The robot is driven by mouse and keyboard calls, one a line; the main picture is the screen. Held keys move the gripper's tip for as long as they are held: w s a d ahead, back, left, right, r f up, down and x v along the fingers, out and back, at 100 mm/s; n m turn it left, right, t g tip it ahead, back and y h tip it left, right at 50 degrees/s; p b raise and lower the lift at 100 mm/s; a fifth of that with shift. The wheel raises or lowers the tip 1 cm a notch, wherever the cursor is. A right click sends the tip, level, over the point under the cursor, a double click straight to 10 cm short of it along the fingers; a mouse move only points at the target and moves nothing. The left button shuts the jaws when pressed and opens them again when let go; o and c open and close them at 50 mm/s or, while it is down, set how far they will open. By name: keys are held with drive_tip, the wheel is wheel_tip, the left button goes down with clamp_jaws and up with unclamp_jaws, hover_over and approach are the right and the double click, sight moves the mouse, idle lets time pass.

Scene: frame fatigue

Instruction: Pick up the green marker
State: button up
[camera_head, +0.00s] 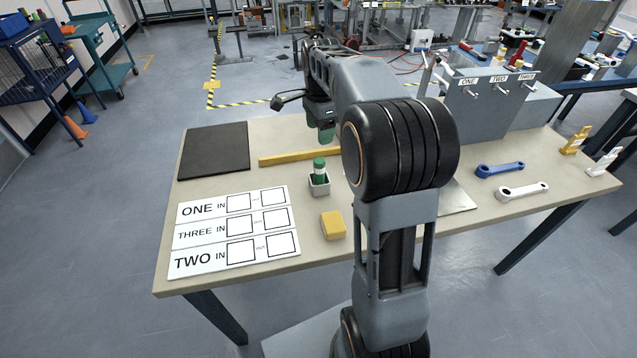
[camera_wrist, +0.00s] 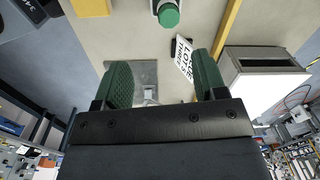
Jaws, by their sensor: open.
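The green marker (camera_head: 319,166) stands upright in a small pale holder (camera_head: 319,186) on the table. Its round green top (camera_wrist: 168,15) shows at the top edge of the wrist view. My gripper (camera_head: 327,134) is above the table, just behind and above the marker in the head view. In the wrist view its two green-padded fingers (camera_wrist: 162,78) are spread wide with nothing between them. The marker lies beyond the fingertips, apart from them.
A yellow bar (camera_head: 299,157) lies behind the marker, and a yellow block (camera_head: 333,225) lies in front. A white label board (camera_head: 230,242) and a dark mat (camera_head: 214,151) are to the left. Blue (camera_head: 499,170) and white (camera_head: 522,191) links and a grey box (camera_head: 488,110) are right.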

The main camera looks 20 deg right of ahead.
sight(319, 168)
drive_tip(key=f+m, duration=0.1)
drive_tip(key=w+d+f, duration=0.1)
drive_tip(key=shift+w+d+f+m+b, duration=0.2)
drive_tip(key=shift+w+f+m+b, duration=0.1)
drive_tip(key=shift+f+m+b, duration=0.1)
wheel_tip(319, 168, down, 7)
drive_tip(key=shift+w+r, duration=0.1)
drive_tip(key=shift+r, duration=0.05)
drive_tip(key=shift+a+f, duration=0.15)
drive_tip(key=shift+f, duration=1.5)
drive_tip(key=shift+a+f, duration=0.15)
drive_tip(key=shift+f, duration=1.45)
drive_tip(key=c, duration=1)
drive_tip(key=shift+r, duration=0.1)
